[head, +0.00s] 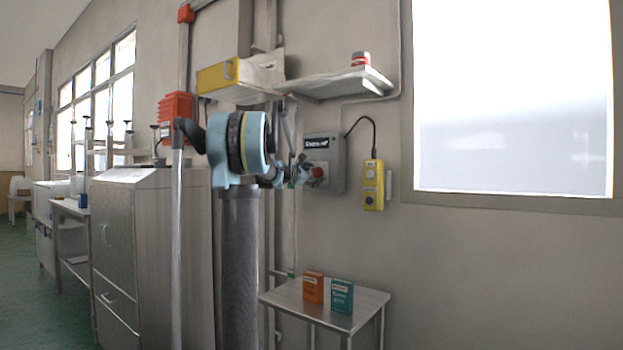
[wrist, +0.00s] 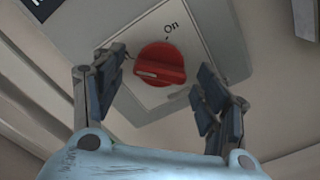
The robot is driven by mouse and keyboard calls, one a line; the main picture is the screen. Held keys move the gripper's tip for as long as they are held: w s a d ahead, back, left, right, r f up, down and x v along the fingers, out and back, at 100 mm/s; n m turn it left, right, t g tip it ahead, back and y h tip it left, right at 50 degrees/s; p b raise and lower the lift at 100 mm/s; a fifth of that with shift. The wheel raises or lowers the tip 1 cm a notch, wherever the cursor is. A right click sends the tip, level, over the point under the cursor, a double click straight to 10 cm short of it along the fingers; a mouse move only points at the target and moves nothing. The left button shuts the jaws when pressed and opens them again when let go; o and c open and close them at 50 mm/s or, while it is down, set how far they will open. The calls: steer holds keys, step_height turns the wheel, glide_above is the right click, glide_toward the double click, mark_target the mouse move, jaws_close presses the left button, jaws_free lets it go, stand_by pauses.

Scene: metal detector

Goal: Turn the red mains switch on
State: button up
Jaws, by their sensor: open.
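The red mains switch (wrist: 160,64) is a round rotary knob with a raised grip bar on a pale plate (wrist: 193,48) in the wrist view. The word "On" is printed above it, and the pale-edged bar lies roughly across the picture, not in line with that word. In the head view the knob (head: 319,173) shows on the front of a grey wall box (head: 338,160), partly behind my arm. My gripper (wrist: 162,85) is open, with one finger on each side of the knob. I cannot tell if either finger touches it. In the head view my gripper (head: 303,172) is at the box.
A yellow push-button box (head: 373,185) hangs right of the grey box on a black cable. A shelf (head: 335,83) with a red-topped tin (head: 361,59) is above. A small table (head: 365,298) below bears an orange box (head: 313,287) and a teal box (head: 341,295).

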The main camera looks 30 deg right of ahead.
steer(key=shift+w+d, duration=0.15)
steer(key=shift+d, duration=0.1)
steer(key=c, duration=1)
steer(key=shift+c, duration=0.2)
